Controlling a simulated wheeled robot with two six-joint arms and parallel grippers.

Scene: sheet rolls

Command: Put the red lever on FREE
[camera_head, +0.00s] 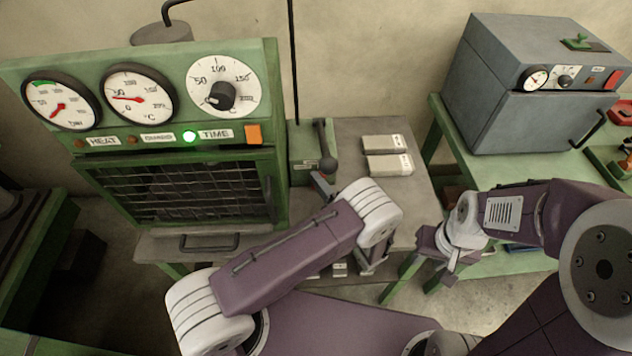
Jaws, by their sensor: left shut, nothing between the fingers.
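A red part (621,110) is cut by the right edge of the view, beside the grey oven; I cannot tell if it is the red lever, and no FREE label is readable.
The green oven (281,120) has several dials, a lit green lamp and a barred front. Two pale blocks (388,164) lie on the grey table (350,130). The grey oven (480,110) stands on a green bench. Bare floor shows between the tables.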

